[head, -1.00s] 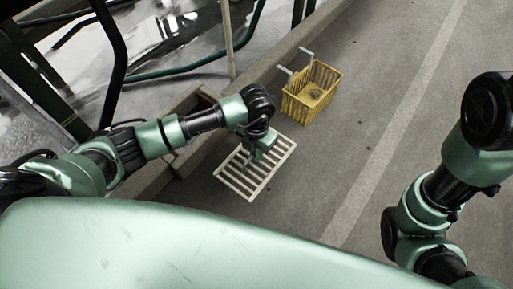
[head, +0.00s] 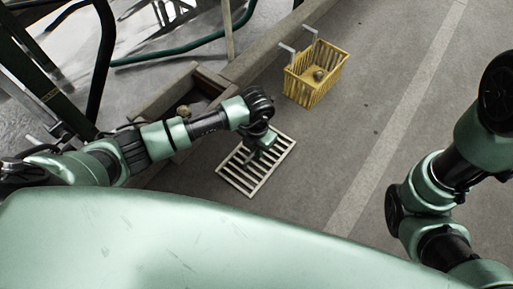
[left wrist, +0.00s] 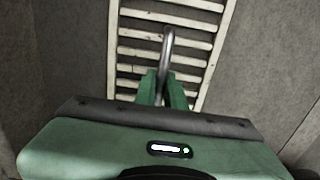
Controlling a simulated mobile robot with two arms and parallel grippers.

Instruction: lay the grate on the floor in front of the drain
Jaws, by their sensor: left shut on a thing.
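The grate (head: 237,180) is a pale slatted rectangle over the grey floor, front-right of the drain (head: 208,82). It also shows in the left wrist view (left wrist: 206,72), with a grey metal handle (left wrist: 168,45) standing up from it. My left gripper (head: 262,146) is shut on this handle; its green fingers (left wrist: 163,90) close around it in the left wrist view. I cannot tell whether the grate touches the floor. The drain is a dark, reddish-brown opening in the low kerb, partly hidden by my left arm. My right gripper is out of view.
A yellow basket (head: 302,88) with pale upright handles stands on the floor by the kerb, with a small round thing (head: 319,75) in it. A brownish lump (head: 184,111) lies at the drain opening. Green pipes (head: 185,62) run behind the kerb. Floor to the right is clear.

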